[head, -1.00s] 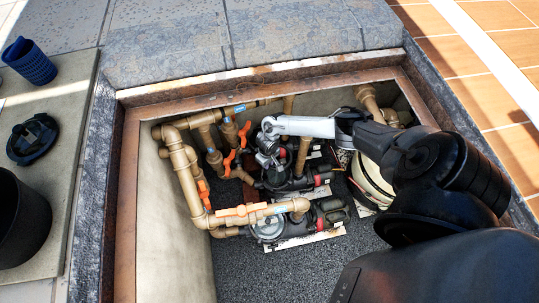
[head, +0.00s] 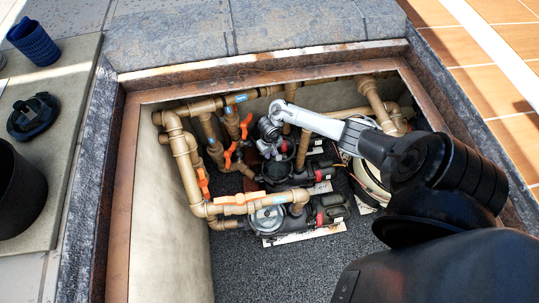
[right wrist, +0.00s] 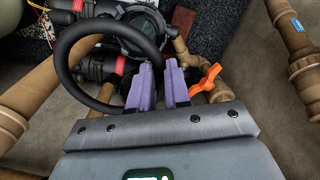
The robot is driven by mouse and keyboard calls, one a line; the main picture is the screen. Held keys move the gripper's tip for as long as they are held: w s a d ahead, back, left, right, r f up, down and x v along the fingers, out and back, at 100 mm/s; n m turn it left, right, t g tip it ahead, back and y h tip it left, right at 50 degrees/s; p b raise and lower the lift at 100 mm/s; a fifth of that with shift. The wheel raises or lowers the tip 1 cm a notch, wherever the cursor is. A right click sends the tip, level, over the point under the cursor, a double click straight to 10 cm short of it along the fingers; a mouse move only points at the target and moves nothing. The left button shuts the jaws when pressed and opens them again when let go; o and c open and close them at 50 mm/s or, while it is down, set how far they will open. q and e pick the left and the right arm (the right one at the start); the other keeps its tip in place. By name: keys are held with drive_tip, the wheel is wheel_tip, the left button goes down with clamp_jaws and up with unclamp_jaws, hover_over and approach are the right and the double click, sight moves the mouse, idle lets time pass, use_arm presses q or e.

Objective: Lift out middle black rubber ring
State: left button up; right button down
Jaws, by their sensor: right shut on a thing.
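The black rubber ring (right wrist: 63,55) shows large in the right wrist view, tilted and raised over the pumps. My right gripper (right wrist: 160,70) has its purple fingers shut on the ring's near right side. In the head view my right gripper (head: 268,130) is above the middle pump (head: 277,171), near the back of the pit. The ring is too small and dark to pick out surely there. The middle pump's round top looks dark. The front pump (head: 268,217) has a clear round lid. My left gripper is not in view.
Tan pipes (head: 183,160) with orange valve handles (head: 240,198) stand left of the pumps, close to my gripper. A pale round tank (head: 366,182) is at the right. The pit's rusty rim (head: 270,78) surrounds everything. The gravel floor in front is clear.

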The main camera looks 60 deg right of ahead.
drive_tip(key=r+p, duration=0.1)
drive_tip(key=r, duration=0.1)
drive_tip(key=r+p, duration=0.1)
drive_tip(key=r, duration=0.1)
drive_tip(key=d+r+p, duration=0.1)
drive_tip(key=r, duration=0.2)
drive_tip(key=shift+w, duration=0.35)
drive_tip(key=s+a+r+p, duration=0.1)
drive_tip(key=r+p, duration=1.6)
drive_tip(key=p, duration=0.1)
drive_tip(key=s+a+r+p, duration=0.1)
drive_tip(key=a+r+p, duration=0.1)
drive_tip(key=r+p, duration=1.5)
drive_tip(key=shift+s+p, duration=0.2)
drive_tip(key=shift+p, duration=0.8)
drive_tip(key=shift+a+r, duration=0.1)
drive_tip(key=shift+r, duration=0.05)
